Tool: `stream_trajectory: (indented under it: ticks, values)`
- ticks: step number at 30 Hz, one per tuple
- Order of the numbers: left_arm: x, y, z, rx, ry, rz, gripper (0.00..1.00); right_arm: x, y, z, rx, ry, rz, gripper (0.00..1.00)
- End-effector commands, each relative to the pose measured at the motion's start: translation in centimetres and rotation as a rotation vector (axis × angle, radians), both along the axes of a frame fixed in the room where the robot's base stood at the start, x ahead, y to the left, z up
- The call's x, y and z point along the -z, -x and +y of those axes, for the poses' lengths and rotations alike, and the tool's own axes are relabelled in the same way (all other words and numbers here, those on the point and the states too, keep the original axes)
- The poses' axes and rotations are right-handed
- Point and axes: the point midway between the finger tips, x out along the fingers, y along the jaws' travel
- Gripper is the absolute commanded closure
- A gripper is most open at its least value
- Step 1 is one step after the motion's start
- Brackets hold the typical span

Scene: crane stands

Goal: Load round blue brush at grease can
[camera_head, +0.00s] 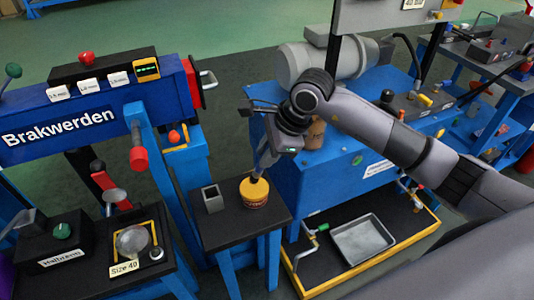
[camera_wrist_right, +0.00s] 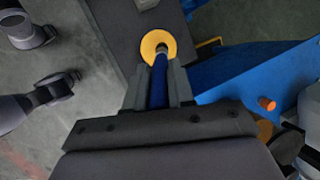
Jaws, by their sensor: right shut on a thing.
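The grease can (camera_head: 254,193), yellow on top with a dark reddish label, stands on a small dark-topped stand (camera_head: 240,229). In the right wrist view its yellow top (camera_wrist_right: 158,46) shows as a ring with a dark opening. My right gripper (camera_head: 263,160) is above the can, pointing down. It is shut on the round blue brush (camera_wrist_right: 158,88), whose blue handle lies between the fingers. The brush's lower end is at the can's opening; how deep it reaches is hidden.
A grey square holder (camera_head: 212,198) stands left of the can on the same stand. A blue Brakwerden machine (camera_head: 70,117) is at the left. A blue cabinet (camera_head: 330,185) is close on the right, with a metal tray (camera_head: 362,244) low in front.

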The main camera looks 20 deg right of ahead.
Motion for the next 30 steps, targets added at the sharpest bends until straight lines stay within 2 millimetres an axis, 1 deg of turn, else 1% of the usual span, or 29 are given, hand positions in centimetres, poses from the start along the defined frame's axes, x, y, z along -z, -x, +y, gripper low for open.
stream_trajectory:
  ticks: [1, 16, 19, 30]
  values:
    - [-0.5, 0.0, 0.0, 0.000, 0.000, 0.000, 0.57, -0.7, 0.0, 0.0, 0.000, 0.000, -0.002, 1.00]
    - [-2.8, 0.0, 0.0, 0.000, 0.000, 0.000, 0.57, -4.8, -0.1, 0.0, -0.001, 0.000, -0.005, 1.00]
    - [-2.9, 0.0, 0.0, 0.000, 0.000, 0.000, 0.57, -5.0, 0.0, 0.0, 0.000, 0.000, -0.003, 1.00]
    - [-2.8, 0.0, 0.0, 0.000, 0.000, 0.001, 0.57, -4.9, 0.0, 0.0, 0.000, 0.000, -0.003, 1.00]
